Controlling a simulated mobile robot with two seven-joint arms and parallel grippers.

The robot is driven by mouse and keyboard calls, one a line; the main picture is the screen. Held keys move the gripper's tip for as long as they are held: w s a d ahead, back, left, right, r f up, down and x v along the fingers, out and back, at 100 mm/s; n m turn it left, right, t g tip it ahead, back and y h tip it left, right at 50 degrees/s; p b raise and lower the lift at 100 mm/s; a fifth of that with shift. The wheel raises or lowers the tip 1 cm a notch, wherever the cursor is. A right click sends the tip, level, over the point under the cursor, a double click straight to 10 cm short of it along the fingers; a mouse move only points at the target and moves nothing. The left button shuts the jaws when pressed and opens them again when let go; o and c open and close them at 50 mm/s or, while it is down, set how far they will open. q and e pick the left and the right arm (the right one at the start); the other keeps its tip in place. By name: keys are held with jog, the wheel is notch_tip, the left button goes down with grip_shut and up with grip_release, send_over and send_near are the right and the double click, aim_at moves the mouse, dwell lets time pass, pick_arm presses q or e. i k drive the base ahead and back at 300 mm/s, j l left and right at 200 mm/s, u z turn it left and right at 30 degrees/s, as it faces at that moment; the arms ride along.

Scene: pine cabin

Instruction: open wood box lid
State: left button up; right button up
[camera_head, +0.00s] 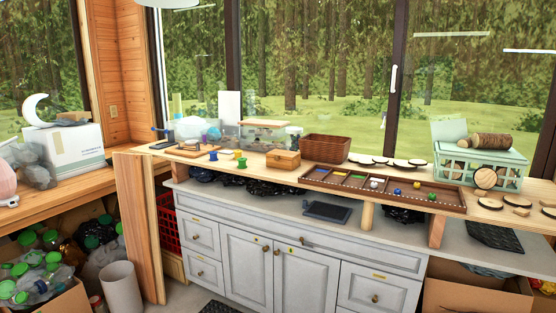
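A small wood box (283,159) with a lid stands on the long wooden counter shelf, near the middle of the head view. Its lid looks shut, and a small dark clasp seems to show on its front. It sits left of a brown woven basket and behind the left end of a divided wooden tray. Neither of my grippers shows in the view, and nothing touches the box.
The brown basket (326,148) and the divided tray (385,188) with coloured balls flank the box. Green and blue spools (241,163) stand to its left, and a clear container (265,133) behind. A green crate (479,165) is at right. Grey cabinets (245,268) stand below.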

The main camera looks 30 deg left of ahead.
aim_at(277, 154)
jog(key=i+j+u, duration=0.4)
jog(key=i+j, duration=0.3)
jog(key=j, duration=0.3)
jog(key=i+j+u, duration=0.35)
jog(key=i+j, duration=0.45)
jog(key=i, duration=0.05)
